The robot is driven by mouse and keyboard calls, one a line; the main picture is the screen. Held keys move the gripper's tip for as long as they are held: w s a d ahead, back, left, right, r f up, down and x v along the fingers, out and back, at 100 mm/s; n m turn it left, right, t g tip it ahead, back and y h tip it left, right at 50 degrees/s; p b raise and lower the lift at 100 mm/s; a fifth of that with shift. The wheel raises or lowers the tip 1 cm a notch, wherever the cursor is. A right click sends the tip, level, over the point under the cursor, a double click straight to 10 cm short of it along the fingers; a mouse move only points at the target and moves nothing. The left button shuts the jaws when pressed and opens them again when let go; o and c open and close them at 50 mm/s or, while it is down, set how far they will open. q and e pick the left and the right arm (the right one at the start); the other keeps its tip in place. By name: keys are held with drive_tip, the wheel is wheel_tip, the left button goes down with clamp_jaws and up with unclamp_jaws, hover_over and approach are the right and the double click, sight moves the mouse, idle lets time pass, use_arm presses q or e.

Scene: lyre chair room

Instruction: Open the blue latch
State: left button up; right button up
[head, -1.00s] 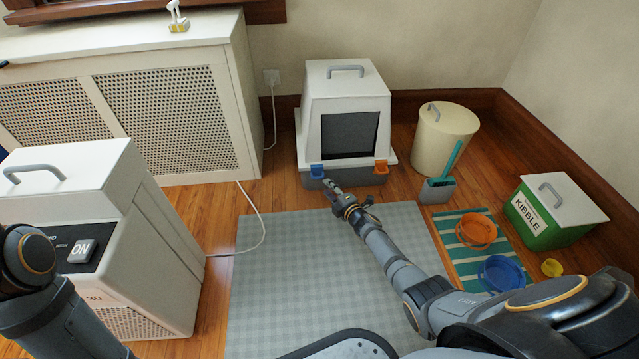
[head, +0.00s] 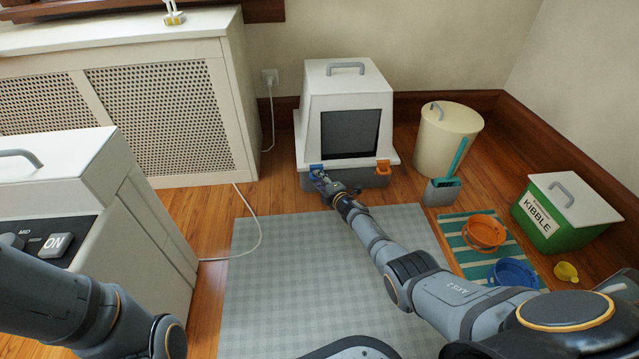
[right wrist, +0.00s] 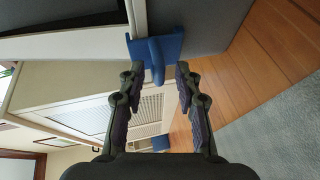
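The blue latch (head: 316,168) is on the lower left front of the white litter box (head: 345,84), where its lid meets the grey base. My right gripper (head: 321,180) is right at this latch in the head view and partly covers it. In the right wrist view, the right gripper (right wrist: 158,78) is open, with a finger on each side of the blue latch's tab (right wrist: 156,60). I cannot tell whether either finger touches it. My left arm shows at lower left in the head view, but its gripper is out of view.
An orange latch (head: 383,167) is at the litter box's front right. A cream bin (head: 447,142) and a grey scoop holder (head: 441,192) stand to its right. A white appliance (head: 150,235) is at left. A grey checked mat (head: 300,270) lies in front.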

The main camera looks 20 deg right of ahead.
drive_tip(key=shift+c, duration=0.4)
clamp_jaws()
drive_tip(key=shift+s+a+f+n+t+b, duration=0.1)
drive_tip(key=shift+s+f+n+t+b, duration=0.2)
drive_tip(key=shift+t+b, duration=0.55)
drive_tip(key=shift+s+a+f+n+t+b, duration=0.15)
drive_tip(key=shift+f+t+b, duration=0.3)
drive_tip(key=shift+b, duration=0.65)
drive_tip(key=shift+w+d+r, duration=0.1)
drive_tip(key=shift+o, duration=0.4)
unclamp_jaws()
drive_tip(key=s+d, duration=0.1)
drive_tip(key=s, duration=1.1)
drive_tip(key=shift+d, duration=0.2)
